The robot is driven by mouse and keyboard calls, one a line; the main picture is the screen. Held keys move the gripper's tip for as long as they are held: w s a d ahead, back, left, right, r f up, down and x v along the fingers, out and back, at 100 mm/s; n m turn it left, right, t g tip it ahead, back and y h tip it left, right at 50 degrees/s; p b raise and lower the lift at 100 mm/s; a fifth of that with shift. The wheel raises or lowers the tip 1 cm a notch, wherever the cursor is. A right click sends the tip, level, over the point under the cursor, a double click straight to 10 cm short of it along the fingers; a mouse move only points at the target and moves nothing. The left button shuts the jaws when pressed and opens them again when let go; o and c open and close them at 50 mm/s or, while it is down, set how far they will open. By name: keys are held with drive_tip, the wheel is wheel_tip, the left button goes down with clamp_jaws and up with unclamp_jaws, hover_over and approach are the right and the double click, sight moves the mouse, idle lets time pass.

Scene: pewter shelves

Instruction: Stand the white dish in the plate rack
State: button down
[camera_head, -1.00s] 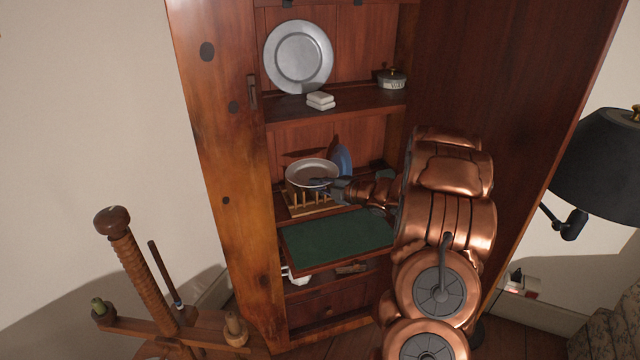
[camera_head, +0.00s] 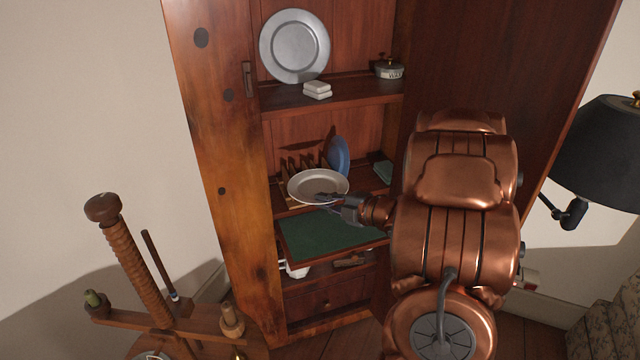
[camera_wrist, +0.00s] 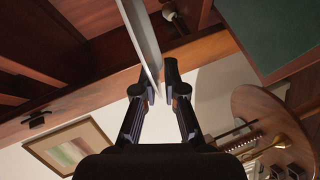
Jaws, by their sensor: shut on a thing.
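The white dish (camera_head: 314,184) is held in front of the middle shelf, its face turned mostly up and tilted toward me. My gripper (camera_head: 328,201) is shut on its near right rim. In the wrist view the dish (camera_wrist: 141,38) shows nearly edge-on between the two fingers of my gripper (camera_wrist: 158,88). The wooden plate rack (camera_head: 293,164) stands on the shelf behind the dish, which hides its front part. A blue plate (camera_head: 339,156) stands upright at the rack's right end.
A green-topped pull-out board (camera_head: 318,236) lies below the dish. The shelf above holds a large pewter plate (camera_head: 295,46), white blocks (camera_head: 317,90) and a lidded pot (camera_head: 388,69). The cabinet's left side panel (camera_head: 215,130) is close by.

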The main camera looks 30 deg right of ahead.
sight(314, 181)
idle(0.3)
drive_tip(key=w+d+f, duration=0.1)
drive_tip(key=w+d, duration=0.1)
drive_tip(key=w, duration=0.3)
drive_tip(key=w+d+f+p, duration=0.1)
drive_tip(key=w+d+f, duration=0.1)
drive_tip(key=w, duration=0.3)
drive_tip(key=w+d+f+p, duration=0.1)
drive_tip(key=w+d, duration=0.1)
drive_tip(key=w, duration=0.2)
drive_tip(key=shift+w+f, duration=0.35)
drive_tip(key=shift+w, duration=0.05)
drive_tip(key=c, duration=1.3)
unclamp_jaws()
drive_tip(key=shift+p, duration=0.3)
drive_tip(key=shift+o, duration=0.2)
drive_tip(key=shift+f, duration=0.1)
